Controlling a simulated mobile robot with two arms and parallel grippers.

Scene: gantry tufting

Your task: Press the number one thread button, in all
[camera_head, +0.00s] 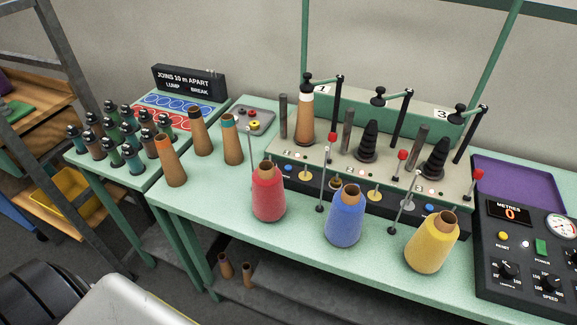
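A three-station winding machine (340,150) stands on the green table, with a "1" plate (323,90) at its left station and a "3" plate (442,114) at its right. A brown cone with a white band (305,118) stands at station one; black cone holders (368,142) stand at the other two. A blue button (288,168) sits on the dark front panel below station one; its label is too small to read. Another blue button (430,208) is below station three. The red yarn cone (268,192) stands in front of station one. Neither gripper is in view.
Bare brown cones (170,160) stand at left. A control box (525,250) reading 0 metres is at right. A purple tray (520,185) lies behind it.

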